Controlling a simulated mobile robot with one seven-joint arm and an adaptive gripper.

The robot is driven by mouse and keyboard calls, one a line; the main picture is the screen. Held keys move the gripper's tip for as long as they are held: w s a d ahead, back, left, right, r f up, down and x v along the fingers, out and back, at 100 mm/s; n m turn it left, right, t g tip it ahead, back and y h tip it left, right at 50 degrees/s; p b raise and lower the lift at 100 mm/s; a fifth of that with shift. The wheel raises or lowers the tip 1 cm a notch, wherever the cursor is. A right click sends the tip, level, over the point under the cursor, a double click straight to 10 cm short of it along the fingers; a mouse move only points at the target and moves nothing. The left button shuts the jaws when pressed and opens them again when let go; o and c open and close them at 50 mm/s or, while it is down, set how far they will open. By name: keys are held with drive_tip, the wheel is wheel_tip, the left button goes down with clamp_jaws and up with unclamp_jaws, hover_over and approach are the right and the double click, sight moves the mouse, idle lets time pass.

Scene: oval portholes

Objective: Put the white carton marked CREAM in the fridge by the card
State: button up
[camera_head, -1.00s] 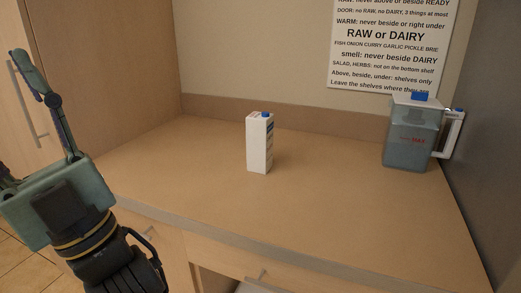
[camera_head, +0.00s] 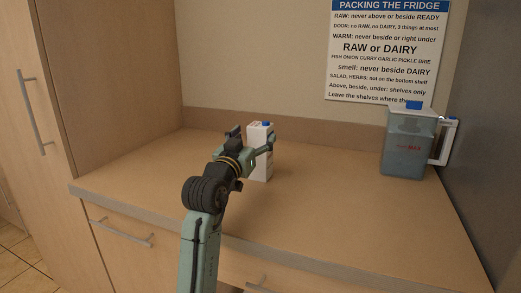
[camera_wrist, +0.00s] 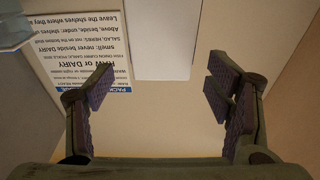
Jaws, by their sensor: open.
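The white carton (camera_head: 262,168) with a blue cap stands upright on the counter, partly hidden by my gripper; its CREAM marking is not readable. My gripper (camera_head: 254,138) is open at the carton. In the wrist view, the carton's plain white face (camera_wrist: 162,40) shows beyond and between the spread fingers of my gripper (camera_wrist: 160,100), with nothing held. The card (camera_head: 387,50), headed PACKING THE FRIDGE, is on the back wall and also shows upside down in the wrist view (camera_wrist: 80,50). No fridge interior is in view.
A water jug (camera_head: 408,150) with a blue lid and white handle stands at the counter's right, beside a grey upright surface (camera_head: 485,150). A tall wooden cabinet (camera_head: 110,90) closes the left side. The counter (camera_head: 330,205) is otherwise clear.

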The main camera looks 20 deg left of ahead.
sight(256, 132)
drive_tip(key=w+p, duration=0.1)
drive_tip(key=w, duration=0.1)
drive_tip(key=w+r+p, duration=0.1)
drive_tip(key=w, duration=0.2)
drive_tip(key=shift+w+p, duration=0.3)
drive_tip(key=shift+w, duration=0.1)
clamp_jaws()
idle(0.7)
drive_tip(key=shift+s, duration=0.1)
